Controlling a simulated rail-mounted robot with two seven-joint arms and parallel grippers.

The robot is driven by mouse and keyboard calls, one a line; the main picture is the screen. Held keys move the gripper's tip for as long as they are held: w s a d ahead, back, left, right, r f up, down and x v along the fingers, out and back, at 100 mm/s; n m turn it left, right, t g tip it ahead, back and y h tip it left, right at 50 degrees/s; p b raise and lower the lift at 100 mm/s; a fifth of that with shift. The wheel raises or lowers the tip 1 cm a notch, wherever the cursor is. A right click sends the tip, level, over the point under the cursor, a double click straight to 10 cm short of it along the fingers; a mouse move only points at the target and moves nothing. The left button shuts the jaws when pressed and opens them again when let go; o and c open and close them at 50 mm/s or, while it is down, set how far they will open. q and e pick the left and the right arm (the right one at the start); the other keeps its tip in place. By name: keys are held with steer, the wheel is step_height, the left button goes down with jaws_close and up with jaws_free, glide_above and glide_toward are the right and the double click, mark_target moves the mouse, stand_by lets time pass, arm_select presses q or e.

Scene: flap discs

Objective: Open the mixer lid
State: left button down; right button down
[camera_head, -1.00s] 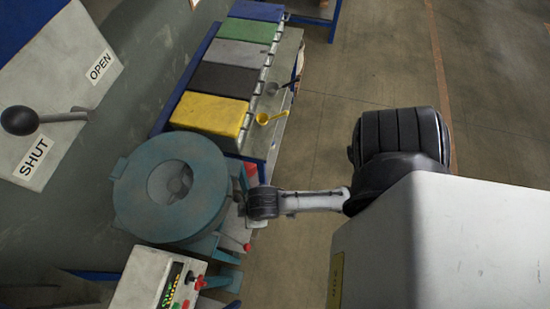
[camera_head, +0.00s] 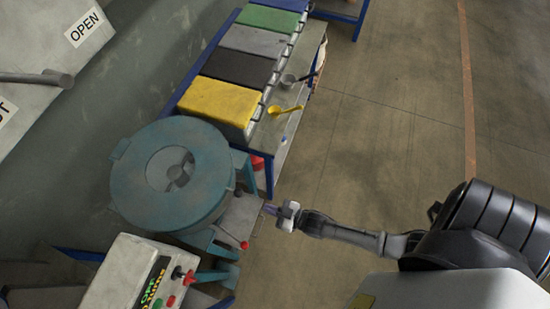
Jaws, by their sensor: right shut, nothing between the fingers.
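The mixer (camera_head: 125,195) is a round teal drum at the left of the head view. Its flat teal lid (camera_head: 207,180) lies on top, with a round opening in the middle where grey parts show inside. A thin lever with a red knob (camera_head: 244,245) sticks out at the drum's lower right. My right gripper (camera_head: 268,209) is shut and empty, just right of the mixer and apart from it, close to the lever. My left gripper is not in view.
Bins with yellow (camera_head: 218,100), black, grey, green and blue lids line a bench behind the mixer. A yellow scoop (camera_head: 285,112) lies there. A control box (camera_head: 125,275) with buttons stands in front. An OPEN sign (camera_head: 84,27) is upper left. Floor at right is clear.

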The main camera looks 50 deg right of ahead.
steer(key=shift+a+r+t+y, duration=0.1)
steer(key=shift+r+t+y, duration=0.45)
steer(key=shift+r, duration=0.55)
steer(key=shift+a+r+t+y, duration=0.1)
steer(key=shift+r+t+y, duration=0.25)
steer(key=shift+r+t, duration=0.55)
steer(key=shift+r, duration=0.15)
